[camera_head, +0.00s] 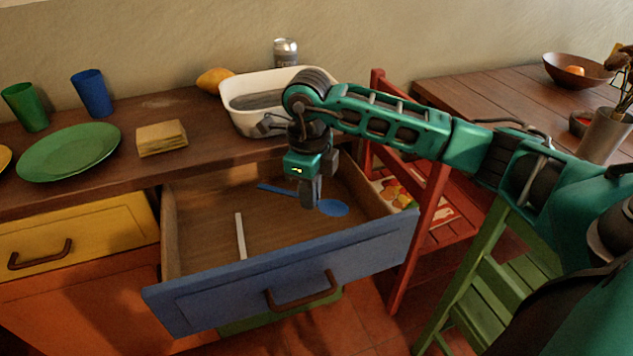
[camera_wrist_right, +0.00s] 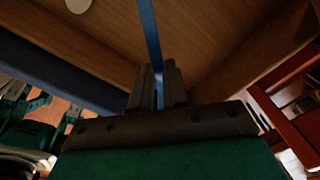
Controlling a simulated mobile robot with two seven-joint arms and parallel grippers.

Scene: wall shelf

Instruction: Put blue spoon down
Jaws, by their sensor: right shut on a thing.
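The blue spoon (camera_head: 334,208) is in the open blue drawer (camera_head: 290,271), its handle pointing left and its bowl to the right. My right gripper (camera_head: 311,196) reaches down into the drawer and is shut on the spoon's handle. In the right wrist view, the blue handle (camera_wrist_right: 150,35) runs out from between the fingers (camera_wrist_right: 158,88) over the wooden drawer bottom. I cannot tell whether the spoon touches the bottom. My left gripper is not in view.
A thin white utensil (camera_head: 240,236) lies in the drawer, left of the spoon. On the counter above stand a white basin (camera_head: 244,121), sponge-like stack (camera_head: 161,138), green plate (camera_head: 69,152) and two cups. A red chair (camera_head: 432,190) is close on the drawer's right.

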